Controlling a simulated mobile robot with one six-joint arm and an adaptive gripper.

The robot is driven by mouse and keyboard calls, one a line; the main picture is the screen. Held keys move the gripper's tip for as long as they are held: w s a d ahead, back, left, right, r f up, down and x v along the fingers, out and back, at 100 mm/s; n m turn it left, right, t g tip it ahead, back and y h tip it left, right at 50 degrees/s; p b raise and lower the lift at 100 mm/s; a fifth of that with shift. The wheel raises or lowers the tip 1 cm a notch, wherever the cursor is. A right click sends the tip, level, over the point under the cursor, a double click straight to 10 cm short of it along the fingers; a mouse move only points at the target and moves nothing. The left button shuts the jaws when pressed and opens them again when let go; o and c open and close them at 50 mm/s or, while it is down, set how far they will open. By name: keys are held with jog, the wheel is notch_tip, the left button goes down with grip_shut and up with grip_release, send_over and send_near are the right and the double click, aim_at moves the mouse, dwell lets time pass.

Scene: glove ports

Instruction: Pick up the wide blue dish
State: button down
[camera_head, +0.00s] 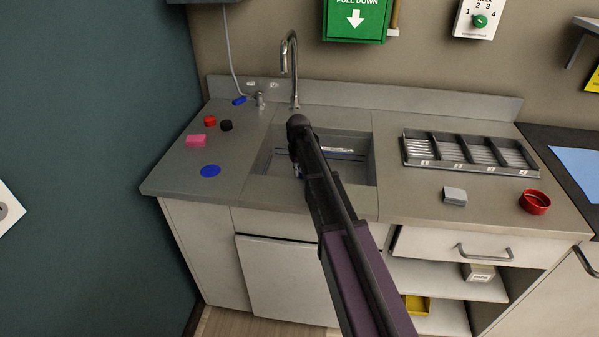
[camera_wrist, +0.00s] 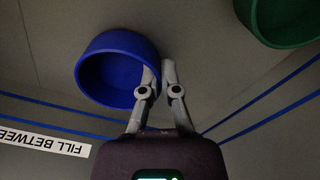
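The wide blue dish (camera_wrist: 118,70) is a round, open bowl at the upper middle of the wrist view. My gripper (camera_wrist: 159,68) is at the dish's right-hand wall, one fingertip inside the rim and the other outside. The fingers are close together and look shut on that wall. I cannot tell whether the dish touches the sink floor.
The sink (camera_head: 369,172) has blue lines and a white label (camera_wrist: 45,141) on its wall. A green dish (camera_wrist: 285,18) is near, at upper right. The tap (camera_head: 284,60) stands behind. A flat blue disc (camera_head: 210,171), divided tray (camera_head: 467,170) and red bowl (camera_head: 535,207) are on the counter.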

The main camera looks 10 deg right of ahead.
jog(key=shift+r+p, duration=4.65)
jog(key=shift+r, duration=0.15)
jog(key=shift+r, duration=0.15)
